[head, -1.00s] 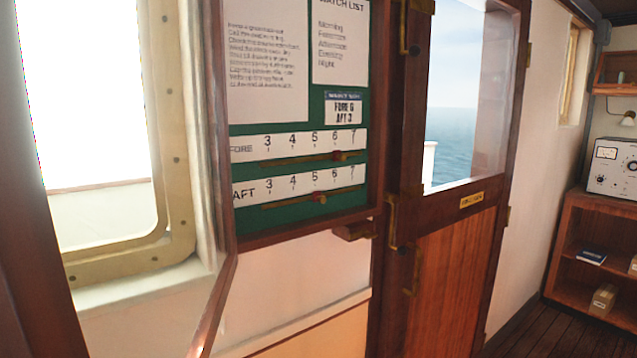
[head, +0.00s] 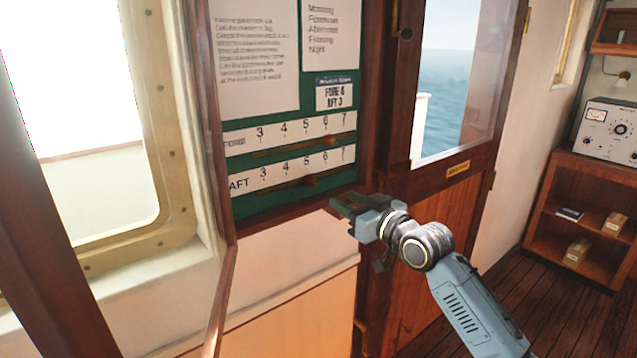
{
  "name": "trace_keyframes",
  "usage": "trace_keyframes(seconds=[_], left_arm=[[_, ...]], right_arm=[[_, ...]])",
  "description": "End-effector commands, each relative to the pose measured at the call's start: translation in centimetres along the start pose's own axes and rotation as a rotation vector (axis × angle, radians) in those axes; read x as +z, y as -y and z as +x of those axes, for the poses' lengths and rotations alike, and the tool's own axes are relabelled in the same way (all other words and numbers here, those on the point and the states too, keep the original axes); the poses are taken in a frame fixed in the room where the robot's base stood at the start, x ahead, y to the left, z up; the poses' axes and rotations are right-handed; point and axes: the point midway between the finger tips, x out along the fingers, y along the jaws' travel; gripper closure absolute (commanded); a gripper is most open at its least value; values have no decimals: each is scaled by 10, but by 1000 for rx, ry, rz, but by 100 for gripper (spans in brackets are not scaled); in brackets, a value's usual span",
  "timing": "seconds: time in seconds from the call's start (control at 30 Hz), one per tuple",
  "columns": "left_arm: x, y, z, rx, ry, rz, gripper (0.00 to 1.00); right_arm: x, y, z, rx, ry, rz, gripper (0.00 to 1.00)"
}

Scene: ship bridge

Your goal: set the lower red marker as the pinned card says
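The lower red marker (head: 310,181) sits on its rod under the AFT scale (head: 290,171), close below the 5. The pinned card (head: 334,94) is small and blurred; it seems to read FORE 6, AFT 3. The upper marker (head: 326,140) sits under the FORE scale (head: 290,132), near the 6. My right gripper (head: 343,205) is at the board's lower right corner, below and right of the lower marker and apart from it. Its fingers point left; their gap is unclear. My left gripper is out of view.
The green board (head: 262,207) has a raised wooden frame, and a hinged frame edge (head: 222,290) stands out at its left. A brass-rimmed window (head: 180,190) is further left. A wooden door (head: 452,215) is to the right, with a shelf (head: 566,228) beyond.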

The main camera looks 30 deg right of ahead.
Motion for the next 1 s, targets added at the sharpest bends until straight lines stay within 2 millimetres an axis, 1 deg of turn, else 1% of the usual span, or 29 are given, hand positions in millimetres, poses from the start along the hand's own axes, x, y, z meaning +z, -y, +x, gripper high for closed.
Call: trace_keyframes(seconds=[0.03,0.1,0.3,0.5,0.7,1.0], left_arm=[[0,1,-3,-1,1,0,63],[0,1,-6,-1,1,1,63],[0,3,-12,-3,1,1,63],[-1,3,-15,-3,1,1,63],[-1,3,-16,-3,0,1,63],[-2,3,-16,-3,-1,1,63]], right_arm=[[-2,0,11,1,-2,2,63],[-3,0,25,1,-2,3,63],[-2,0,63,1,0,2,63],[-1,0,92,1,0,1,63],[0,0,106,1,0,-1,63],[0,0,109,1,0,-1,63]])
